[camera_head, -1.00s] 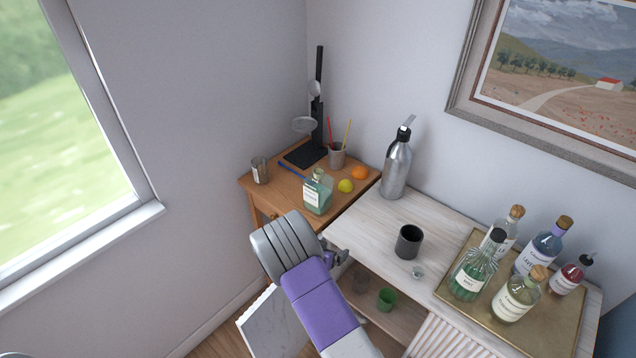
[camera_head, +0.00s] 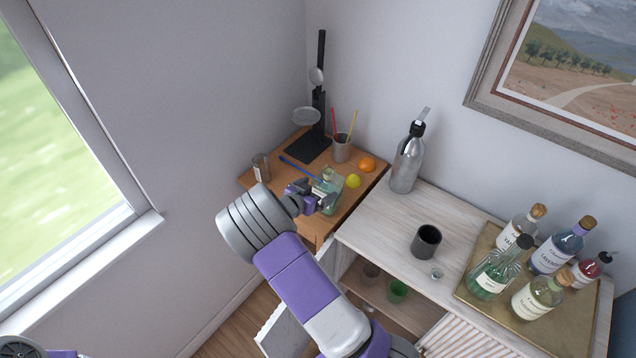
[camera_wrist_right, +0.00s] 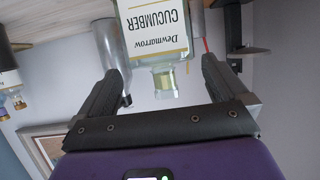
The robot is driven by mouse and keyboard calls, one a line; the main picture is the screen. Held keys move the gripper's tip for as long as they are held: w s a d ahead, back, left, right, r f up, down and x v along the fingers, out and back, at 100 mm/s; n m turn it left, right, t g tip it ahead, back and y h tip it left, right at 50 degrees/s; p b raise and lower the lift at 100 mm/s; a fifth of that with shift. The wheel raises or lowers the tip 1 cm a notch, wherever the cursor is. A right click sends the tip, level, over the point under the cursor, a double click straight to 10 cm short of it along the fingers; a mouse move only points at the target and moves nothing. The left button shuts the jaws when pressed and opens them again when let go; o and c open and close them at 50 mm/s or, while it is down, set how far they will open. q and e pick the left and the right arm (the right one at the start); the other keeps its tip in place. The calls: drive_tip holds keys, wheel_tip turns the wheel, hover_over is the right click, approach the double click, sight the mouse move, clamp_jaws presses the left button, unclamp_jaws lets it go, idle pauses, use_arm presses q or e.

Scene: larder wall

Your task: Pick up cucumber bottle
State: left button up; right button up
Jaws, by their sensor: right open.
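The cucumber bottle (camera_head: 331,202) is pale green glass with a white label and stands upright on the small wooden table. My left gripper is out of view; only a bit of that arm shows at the lower left.
A lime (camera_head: 354,181), an orange (camera_head: 367,164), a pencil cup (camera_head: 341,150), a glass jar (camera_head: 261,168) and a black stand (camera_head: 309,146) share the table. A steel siphon (camera_head: 407,165) and black cup (camera_head: 426,242) stand on the white cabinet; a brass tray (camera_head: 470,290) holds several bottles.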

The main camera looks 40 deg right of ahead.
sight(328, 183)
drive_tip(key=shift+w+d+f, duration=0.15)
drive_tip(key=shift+w+f, duration=0.05)
drive_tip(key=shift+w, duration=0.3)
drive_tip(key=shift+w+d+f, duration=0.1)
drive_tip(key=shift+d+f, duration=0.05)
drive_tip(key=shift+d, duration=0.2)
drive_tip(key=x, duration=0.3)
drive_tip(key=s+f+x, duration=0.1)
drive_tip(key=x, duration=0.1)
drive_tip(key=shift+w, duration=0.1)
drive_tip(key=shift+w+d+f, duration=0.1)
drive_tip(key=shift+w+d, duration=0.05)
drive_tip(key=shift+d, duration=0.35)
drive_tip(key=c, duration=1.4)
drive_tip(key=shift+d, duration=0.1)
drive_tip(key=shift+c, duration=0.4)
drive_tip(key=shift+r, duration=0.25)
